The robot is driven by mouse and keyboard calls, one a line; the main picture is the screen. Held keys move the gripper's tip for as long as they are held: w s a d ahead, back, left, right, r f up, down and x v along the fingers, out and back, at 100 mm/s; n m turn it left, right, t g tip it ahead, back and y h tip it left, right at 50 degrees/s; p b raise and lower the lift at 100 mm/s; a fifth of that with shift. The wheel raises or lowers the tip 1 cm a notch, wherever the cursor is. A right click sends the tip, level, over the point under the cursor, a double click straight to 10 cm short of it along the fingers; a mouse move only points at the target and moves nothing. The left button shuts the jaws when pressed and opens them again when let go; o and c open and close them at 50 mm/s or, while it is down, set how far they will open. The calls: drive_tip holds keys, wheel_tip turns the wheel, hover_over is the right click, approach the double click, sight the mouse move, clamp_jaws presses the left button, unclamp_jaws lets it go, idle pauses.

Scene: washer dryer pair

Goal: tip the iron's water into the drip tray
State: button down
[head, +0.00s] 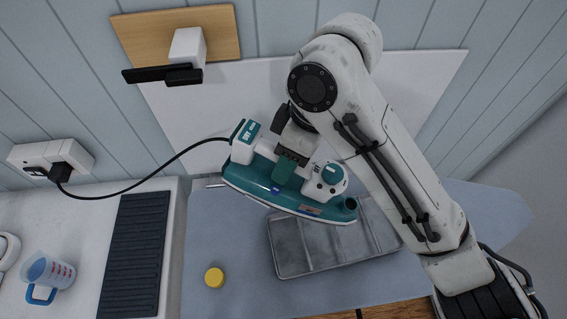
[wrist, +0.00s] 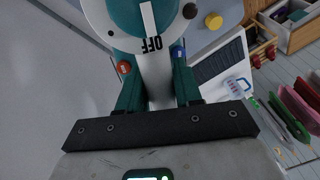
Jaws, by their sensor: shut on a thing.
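The teal and white iron (head: 255,180) hangs in my gripper (head: 287,165), which is shut on its handle. Its nose points right and slightly down in the head view, with a dark opening near the tip. The grey drip tray (head: 292,250), with raised ribs, lies on the blue board; the iron's nose overlaps its back part in the picture. The height between them is hard to judge. No water shows. In the wrist view, the iron (wrist: 150,45) fills the top middle, marked OFF, between my fingers.
A yellow cap (head: 214,277) lies on the blue board (head: 225,235) left of the tray. The iron's black cord (head: 150,184) runs to a wall socket (head: 40,158). A measuring jug (head: 48,275) and dark ribbed mat (head: 136,255) are at left. A wall bracket (head: 187,48) is above.

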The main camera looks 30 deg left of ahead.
sight(342, 178)
drive_tip(key=shift+w+d+f+y+b, duration=0.1)
drive_tip(key=shift+d+y+b, duration=0.55)
drive_tip(key=shift+b, duration=0.7)
drive_tip(key=shift+d+y+b, duration=0.3)
drive_tip(key=shift+y+b, duration=0.55)
drive_tip(key=shift+b, duration=0.45)
drive_tip(key=d+n+g+y+b, duration=0.1)
drive_tip(key=d+y+b, duration=0.4)
drive_tip(key=b, duration=0.2)
drive_tip(key=shift+w+d+b, duration=0.15)
drive_tip(key=shift+d+b, duration=0.2)
drive_tip(key=shift+d+y, duration=0.4)
drive_tip(key=shift+y, duration=0.2)
drive_tip(key=shift+w+d+r+n+g+y+b, duration=0.1)
drive_tip(key=shift+d+r+y+b, duration=0.15)
drive_tip(key=shift+d+y, duration=0.35)
drive_tip(key=shift+d+r+n+g+y+b, duration=0.1)
drive_tip(key=shift+d+r+y+b, duration=0.1)
drive_tip(key=shift+d+y+b, duration=0.4)
drive_tip(key=shift+w+d+r+n+g+y+b, duration=0.15)
drive_tip(key=shift+d+y, duration=0.25)
drive_tip(key=shift+d, duration=0.4)
drive_tip(key=shift+s+r, duration=0.1)
